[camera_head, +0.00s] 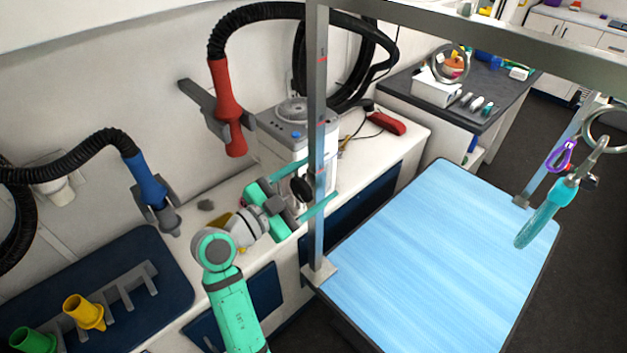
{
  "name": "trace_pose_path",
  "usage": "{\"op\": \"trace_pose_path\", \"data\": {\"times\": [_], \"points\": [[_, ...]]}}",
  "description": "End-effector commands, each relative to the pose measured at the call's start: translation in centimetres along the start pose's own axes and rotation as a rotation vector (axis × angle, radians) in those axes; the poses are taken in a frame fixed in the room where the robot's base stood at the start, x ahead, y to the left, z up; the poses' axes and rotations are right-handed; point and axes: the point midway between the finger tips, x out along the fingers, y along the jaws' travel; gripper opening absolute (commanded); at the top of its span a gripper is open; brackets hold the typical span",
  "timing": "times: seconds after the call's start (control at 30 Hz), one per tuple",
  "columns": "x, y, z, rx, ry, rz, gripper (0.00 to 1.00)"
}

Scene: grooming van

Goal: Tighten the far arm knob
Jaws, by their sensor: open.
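A black round knob (303,187) shows at the left upright post (318,120) of the grooming frame. My gripper (322,179) is open, with its teal fingers one above and one below this knob. I cannot tell whether the fingers touch the knob, and the post overlaps part of the view there. A small dark piece (590,182) shows by the right post (565,145); it is too small to tell if it is a knob. The frames do not show which of the two is the far one.
The blue table top (430,260) lies right of the left post and is clear. A red dryer nozzle (230,110) and a blue one (150,185) hang on hoses at left. A grey and white machine (285,135) stands on the counter behind my gripper. A teal tool (545,215) hangs at right.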

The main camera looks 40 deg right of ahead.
Motion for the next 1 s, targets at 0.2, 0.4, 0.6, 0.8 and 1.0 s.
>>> {"op": "trace_pose_path", "data": {"times": [0.2,0.4,0.6,0.8,1.0], "points": [[-2.3,0.0,0.1,-0.001,-0.001,-0.003,0.69],[-6.3,-0.1,0.1,0.000,-0.003,-0.006,0.69],[-9.4,-0.1,0.1,0.000,-0.003,-0.007,0.69],[-10.9,-0.1,0.1,0.000,-0.003,-0.006,0.69],[-11.0,0.0,0.0,0.000,-0.002,-0.005,0.69]]}}
